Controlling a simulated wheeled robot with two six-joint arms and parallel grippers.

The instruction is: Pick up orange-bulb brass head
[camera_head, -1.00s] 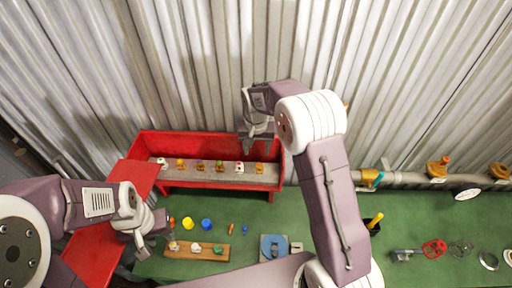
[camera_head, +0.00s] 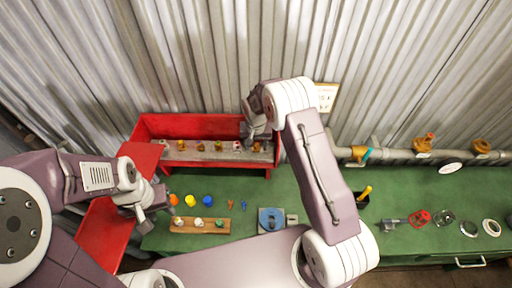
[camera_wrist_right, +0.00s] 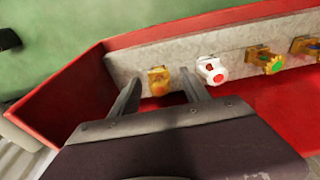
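A brass head with an orange bulb (camera_wrist_right: 158,82) stands on the grey ledge of the red box, nearest the box's end in the right wrist view. My right gripper (camera_wrist_right: 160,73) is open, with one finger on each side of that head in the picture; contact cannot be told. In the head view my right gripper (camera_head: 255,143) is over the right end of the red box (camera_head: 205,125) and partly hides this head. My left gripper (camera_head: 153,209) looks open and empty, near the box's red lid at the left.
A red-and-white head (camera_wrist_right: 212,70) is the close neighbour, then a brass head with a green bulb (camera_wrist_right: 268,63). More heads line the ledge. The green bench (camera_head: 350,230) holds a wooden rack (camera_head: 200,225), coloured caps and a blue device (camera_head: 271,219). A pipe runs along the wall.

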